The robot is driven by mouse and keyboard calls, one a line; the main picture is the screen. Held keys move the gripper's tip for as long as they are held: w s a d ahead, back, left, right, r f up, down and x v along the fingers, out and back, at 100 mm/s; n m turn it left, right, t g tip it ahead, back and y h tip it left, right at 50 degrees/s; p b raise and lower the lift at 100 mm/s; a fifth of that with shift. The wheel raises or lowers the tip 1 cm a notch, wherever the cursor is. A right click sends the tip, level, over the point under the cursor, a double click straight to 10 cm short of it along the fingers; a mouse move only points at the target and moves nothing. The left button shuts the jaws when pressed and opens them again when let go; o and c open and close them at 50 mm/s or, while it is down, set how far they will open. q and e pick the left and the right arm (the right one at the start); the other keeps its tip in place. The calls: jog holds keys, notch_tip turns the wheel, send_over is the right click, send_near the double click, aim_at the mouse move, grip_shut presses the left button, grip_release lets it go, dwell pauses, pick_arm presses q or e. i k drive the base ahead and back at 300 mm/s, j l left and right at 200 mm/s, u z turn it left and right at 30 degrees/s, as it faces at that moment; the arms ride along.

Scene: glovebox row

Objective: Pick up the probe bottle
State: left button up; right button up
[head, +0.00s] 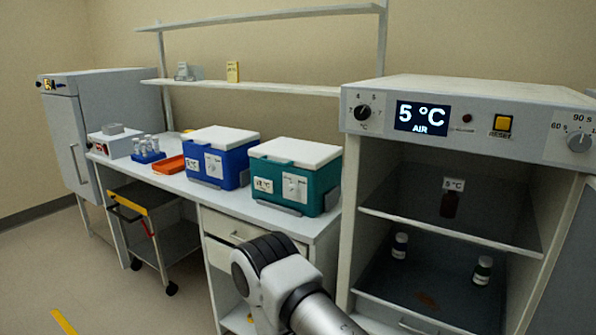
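An open cabinet (365,190) on the right has a shelf (400,215) with a dark reddish-brown bottle (449,207) standing on it. A small "5 °C" tag (453,184) shows at its top. Two small dark bottles with white labels stand on the cabinet floor, one on the left (399,246) and one on the right (482,271). The bottle with the tag looks like the probe bottle, but no name is legible. Neither gripper is in view; only a grey and black part of my arm shows at the bottom.
The cabinet's display (421,117) reads 5 °C AIR. A blue cooler box (219,160) and a teal cooler box (294,178) stand on the bench (185,183), with an orange tray (168,165) and a blue vial rack (149,157). A cart (172,245) stands below.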

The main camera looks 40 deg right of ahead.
aim_at(448, 207)
jog(key=i+z, duration=0.45)
jog(key=i+j+z, duration=0.15)
jog(key=z, duration=0.3)
jog(key=i+j+z, duration=0.3)
jog(key=z, duration=0.15)
jog(key=i+j+z, duration=0.3)
jog(key=z, duration=0.15)
jog(key=i+j+z, duration=0.15)
jog(key=j+z, duration=0.3)
jog(key=j, duration=0.1)
